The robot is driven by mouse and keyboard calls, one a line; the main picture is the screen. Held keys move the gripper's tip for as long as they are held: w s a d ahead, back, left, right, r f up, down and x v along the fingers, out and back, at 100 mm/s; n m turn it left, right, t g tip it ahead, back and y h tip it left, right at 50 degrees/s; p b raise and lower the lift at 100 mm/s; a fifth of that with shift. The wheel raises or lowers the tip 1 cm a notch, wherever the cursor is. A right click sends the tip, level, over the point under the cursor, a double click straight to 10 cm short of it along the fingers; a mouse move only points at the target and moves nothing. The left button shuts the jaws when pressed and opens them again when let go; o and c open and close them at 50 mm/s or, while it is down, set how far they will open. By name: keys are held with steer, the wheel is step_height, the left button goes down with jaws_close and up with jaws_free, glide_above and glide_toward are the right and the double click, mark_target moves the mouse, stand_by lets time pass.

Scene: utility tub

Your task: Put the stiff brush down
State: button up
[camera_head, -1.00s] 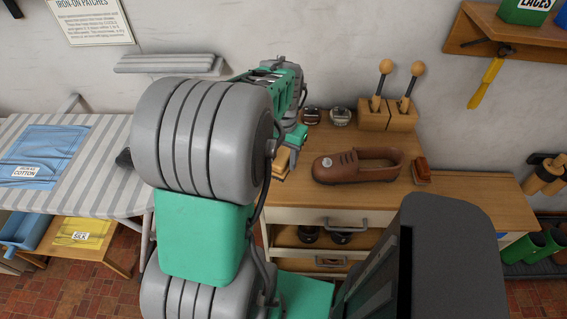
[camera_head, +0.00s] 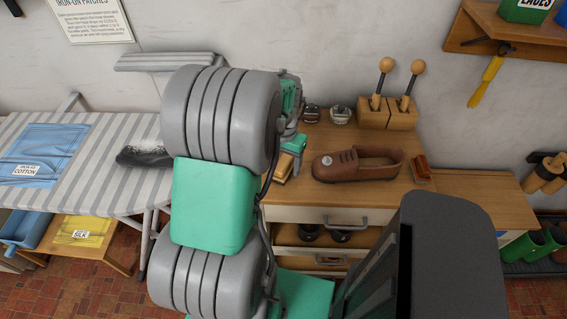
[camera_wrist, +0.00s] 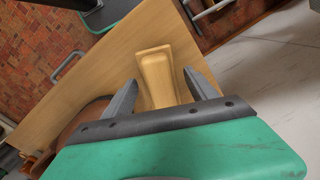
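The stiff brush, a pale wooden block with a narrower waist, shows in the wrist view (camera_wrist: 157,77) over the wooden cabinet top; its bristles are hidden. In the head view the brush (camera_head: 284,168) is partly hidden by my arm, near the left front of the cabinet top. My gripper (camera_wrist: 160,78) has its two dark fingers spread on either side of the brush, with a visible gap on both sides. In the head view my gripper (camera_head: 294,148) is low over the cabinet top, left of the brown shoe.
The brown shoe (camera_head: 357,165) lies right of my gripper, with a small red-brown brush (camera_head: 421,169) beyond. Two tins (camera_head: 340,115) and wooden blocks with knobbed tools (camera_head: 388,115) stand behind. A striped ironing board (camera_head: 90,190) with a dark item (camera_head: 145,157) is at left.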

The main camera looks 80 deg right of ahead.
mark_target(284, 162)
step_height(284, 162, up, 12)
steer(key=w+a+r+n, duration=0.1)
steer(key=w+a+n, duration=0.2)
steer(key=w, duration=0.4)
steer(key=w+a+r+n, duration=0.1)
steer(key=w+a+n, duration=0.1)
steer(key=w+a, duration=0.35)
steer(key=w+a+n+t+h, duration=0.1)
steer(key=w+a+n, duration=0.4)
steer(key=w+a, duration=0.45)
steer(key=w+a+f+n+t+y, duration=0.1)
steer(key=a+n, duration=0.9)
steer(key=a, duration=1.2)
steer(key=shift+w+a+f+t, duration=0.2)
steer(key=shift+w+t, duration=0.3)
steer(key=shift+w, duration=0.65)
steer(key=shift+a, duration=0.1)
